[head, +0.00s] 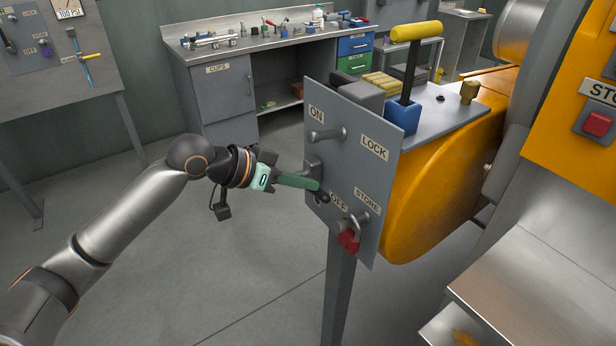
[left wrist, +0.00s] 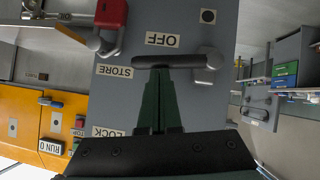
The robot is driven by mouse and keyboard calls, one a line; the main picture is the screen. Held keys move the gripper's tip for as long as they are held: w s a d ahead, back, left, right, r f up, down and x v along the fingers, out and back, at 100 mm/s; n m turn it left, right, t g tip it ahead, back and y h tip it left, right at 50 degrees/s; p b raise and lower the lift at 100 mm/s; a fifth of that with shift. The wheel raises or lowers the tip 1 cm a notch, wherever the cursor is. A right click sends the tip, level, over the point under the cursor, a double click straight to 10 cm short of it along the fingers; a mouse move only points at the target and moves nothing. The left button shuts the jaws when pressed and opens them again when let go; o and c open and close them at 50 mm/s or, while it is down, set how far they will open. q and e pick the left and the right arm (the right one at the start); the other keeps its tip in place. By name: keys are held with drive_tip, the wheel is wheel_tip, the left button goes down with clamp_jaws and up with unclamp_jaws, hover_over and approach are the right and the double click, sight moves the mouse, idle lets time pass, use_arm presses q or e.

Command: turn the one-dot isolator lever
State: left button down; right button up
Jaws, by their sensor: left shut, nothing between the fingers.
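The isolator panel (head: 345,165) is a grey plate with ON, OFF, LOCK and STORE labels. Its dark lever (head: 322,196) points down toward OFF in the head view, and its bar lies across the left wrist view (left wrist: 170,61), just below the inverted OFF label. A small square plate with a dark mark (left wrist: 208,16) sits beyond the lever's pivot end; its dots are too small to read. My left gripper (head: 318,185) has green fingers, shut and empty, with tips at the lever bar; I cannot tell whether they touch. My right gripper is not in view.
A red padlock (head: 348,240) hangs at STORE, beside the lever. A metal peg (head: 325,134) sticks out near ON. A yellow-handled black lever (head: 412,65) stands behind the panel. A workbench (head: 225,62) is at the back. The floor left of the panel is clear.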

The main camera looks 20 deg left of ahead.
use_arm(q)
drive_tip(key=shift+s+d+f+m+y+p, duration=0.15)
drive_tip(key=shift+f+m+y+p, duration=0.15)
drive_tip(key=shift+f+m+y, duration=0.1)
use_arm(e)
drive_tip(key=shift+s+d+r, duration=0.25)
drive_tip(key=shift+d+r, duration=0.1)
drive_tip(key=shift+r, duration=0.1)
use_arm(q)
drive_tip(key=shift+t, duration=0.3)
drive_tip(key=b+v, duration=0.2)
drive_tip(key=v, duration=1)
drive_tip(key=shift+s, duration=0.15)
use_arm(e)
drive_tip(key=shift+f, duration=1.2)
